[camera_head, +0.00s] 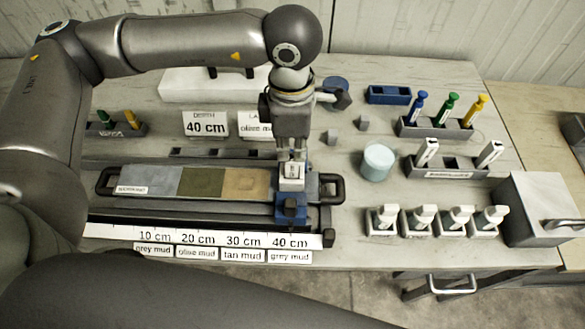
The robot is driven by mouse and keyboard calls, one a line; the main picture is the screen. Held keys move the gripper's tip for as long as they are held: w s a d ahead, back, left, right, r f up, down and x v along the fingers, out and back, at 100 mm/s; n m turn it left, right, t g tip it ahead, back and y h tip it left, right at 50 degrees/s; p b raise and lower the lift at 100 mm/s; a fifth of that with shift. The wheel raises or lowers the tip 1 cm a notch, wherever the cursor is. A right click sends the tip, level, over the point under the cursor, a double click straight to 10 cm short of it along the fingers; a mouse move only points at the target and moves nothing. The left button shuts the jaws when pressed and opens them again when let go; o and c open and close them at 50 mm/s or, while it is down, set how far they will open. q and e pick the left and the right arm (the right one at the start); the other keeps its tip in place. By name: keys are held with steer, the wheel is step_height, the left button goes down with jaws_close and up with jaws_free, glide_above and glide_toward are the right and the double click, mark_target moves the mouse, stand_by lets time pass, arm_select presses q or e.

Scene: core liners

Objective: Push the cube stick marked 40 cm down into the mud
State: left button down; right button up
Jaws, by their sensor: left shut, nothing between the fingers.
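My left gripper (291,157) points straight down at the right end of the long core tray (327,189). It is shut and empty, with its fingertips just over a small white block (291,174), which looks like the cube stick. I cannot tell whether they touch, and its marking is too small to read. The tray's mud shows grey (152,180), olive (203,182) and tan (246,184). The last section, by the 40 cm label (290,242), is largely hidden by the gripper and block. A blue piece (290,209) sits in front of the block. My right gripper is not in view.
Signs reading 40 cm (206,124) and olive mud (256,126) stand behind the tray. To the right are a pale blue cylinder (378,162), a rack with coloured sticks (434,130), several white holders along the front and a grey box (545,208). A dark arm link of mine crosses the foreground.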

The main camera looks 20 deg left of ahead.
arm_select(q)
steer(key=shift+r, duration=0.1)
stand_by(0.3)
steer(key=shift+r+p, duration=1.25)
steer(key=shift+r, duration=2.15)
